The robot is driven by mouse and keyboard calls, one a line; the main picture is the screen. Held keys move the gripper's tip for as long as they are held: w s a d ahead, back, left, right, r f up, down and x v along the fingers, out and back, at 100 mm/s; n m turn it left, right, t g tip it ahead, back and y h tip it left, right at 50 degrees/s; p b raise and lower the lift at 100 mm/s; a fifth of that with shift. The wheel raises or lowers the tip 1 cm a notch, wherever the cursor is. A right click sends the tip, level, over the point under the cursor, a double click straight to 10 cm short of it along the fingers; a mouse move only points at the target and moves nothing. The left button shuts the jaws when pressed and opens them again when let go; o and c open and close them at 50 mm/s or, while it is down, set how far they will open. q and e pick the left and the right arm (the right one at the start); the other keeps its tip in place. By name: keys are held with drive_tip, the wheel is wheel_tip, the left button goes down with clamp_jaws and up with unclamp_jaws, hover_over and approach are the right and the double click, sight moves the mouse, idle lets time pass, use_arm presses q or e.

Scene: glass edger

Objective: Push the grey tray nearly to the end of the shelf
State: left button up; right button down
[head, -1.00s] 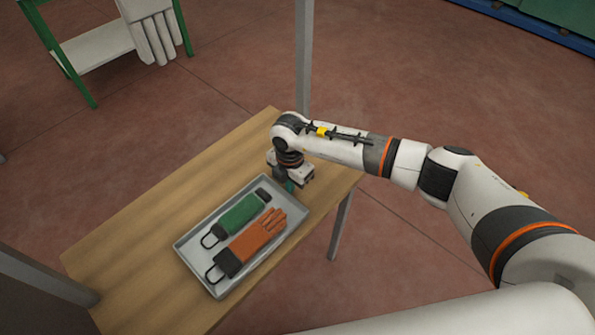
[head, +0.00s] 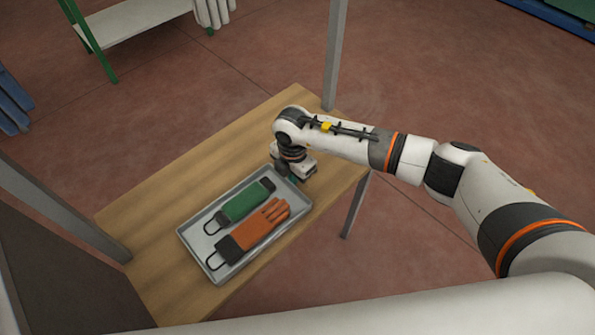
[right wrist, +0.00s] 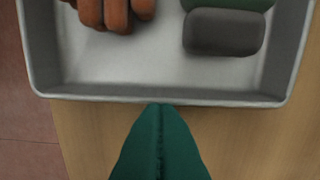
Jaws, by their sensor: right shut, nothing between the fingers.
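The grey tray (head: 207,262) lies on the wooden shelf (head: 160,200). It holds a green item (head: 244,203) with a dark end and wire loop, and an orange glove (head: 262,227) on a dark handle with a loop. My right gripper (head: 292,178) is shut at the tray's upper right side. In the right wrist view its green fingertips (right wrist: 160,115) are together, at or very close to the outside of the tray's rim (right wrist: 160,98); contact is not certain. Nothing is between the fingers. My left gripper is out of view.
Grey posts (head: 335,50) stand at the shelf's corners, with another post (head: 70,215) at left. Bare shelf lies above and left of the tray, and a strip below it. A green-framed rack (head: 95,40) stands on the red floor beyond.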

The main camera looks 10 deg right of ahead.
sight(264, 204)
drive_tip(key=shift+s+a, duration=0.9)
drive_tip(key=shift+a, duration=0.25)
drive_tip(key=s+a, duration=0.2)
drive_tip(key=s+a+p, duration=0.1)
drive_tip(key=a, duration=0.2)
drive_tip(key=shift+s, duration=0.35)
drive_tip(key=shift+s+a, duration=0.35)
drive_tip(key=shift+a, duration=0.05)
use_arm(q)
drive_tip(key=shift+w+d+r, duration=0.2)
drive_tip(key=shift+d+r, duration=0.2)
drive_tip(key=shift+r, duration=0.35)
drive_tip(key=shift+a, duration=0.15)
use_arm(e)
drive_tip(key=shift+w+d, duration=0.1)
